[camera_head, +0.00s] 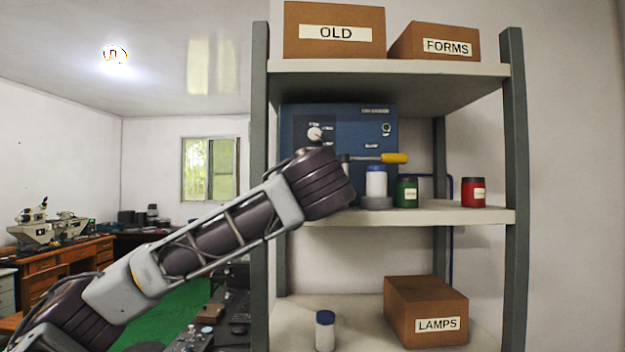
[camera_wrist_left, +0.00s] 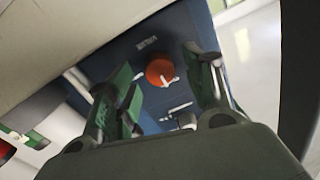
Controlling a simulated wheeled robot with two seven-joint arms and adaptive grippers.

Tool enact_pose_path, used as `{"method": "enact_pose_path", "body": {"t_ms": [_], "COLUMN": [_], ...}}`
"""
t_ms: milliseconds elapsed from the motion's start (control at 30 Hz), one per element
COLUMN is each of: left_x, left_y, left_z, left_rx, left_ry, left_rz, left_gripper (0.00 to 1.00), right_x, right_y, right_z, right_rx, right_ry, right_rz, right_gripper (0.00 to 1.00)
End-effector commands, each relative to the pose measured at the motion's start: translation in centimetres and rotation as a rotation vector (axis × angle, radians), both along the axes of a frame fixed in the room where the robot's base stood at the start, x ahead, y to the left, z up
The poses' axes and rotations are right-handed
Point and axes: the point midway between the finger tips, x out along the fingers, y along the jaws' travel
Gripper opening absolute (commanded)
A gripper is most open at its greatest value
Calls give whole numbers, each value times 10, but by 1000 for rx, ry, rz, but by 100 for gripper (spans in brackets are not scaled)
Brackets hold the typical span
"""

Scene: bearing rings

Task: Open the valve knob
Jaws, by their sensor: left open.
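An orange-red round knob (camera_wrist_left: 160,72) with a white pointer mark sits on a dark blue panel in the left wrist view. In the head view the blue box (camera_head: 350,115) stands on the middle shelf, with a small pale, reddish dial (camera_head: 315,133) on its upper left face. I cannot tell for sure that the dial is the same knob. My left gripper (camera_wrist_left: 168,92) is open and empty. Its two green-padded fingers stand apart, with the knob showing between them, seemingly beyond the tips. In the head view my left arm's end hides the gripper and the box's lower left. My right gripper is not in view.
On the middle shelf (camera_head: 450,213) stand a white jar with blue lid (camera_head: 376,181), a green jar (camera_head: 406,192) and a red jar (camera_head: 473,192). Shelf posts (camera_head: 259,110) flank the space. A LAMPS box (camera_head: 428,305) is below.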

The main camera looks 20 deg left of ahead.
Motion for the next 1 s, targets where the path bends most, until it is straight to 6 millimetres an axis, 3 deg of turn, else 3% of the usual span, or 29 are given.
{"method": "enact_pose_path", "body": {"t_ms": [400, 767, 1000], "left_x": [4, 4, 4], "left_y": [1, 1, 1], "left_z": [-1, 0, -1], "left_rx": [0, 0, 5], "left_ry": [0, 0, 1], "left_rz": [0, 0, 0], "left_gripper": [52, 5, 5], "right_x": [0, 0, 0], "right_y": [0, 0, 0], "right_z": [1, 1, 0], "right_rx": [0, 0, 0], "right_ry": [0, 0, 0], "right_rz": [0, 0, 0], "right_gripper": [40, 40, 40]}}
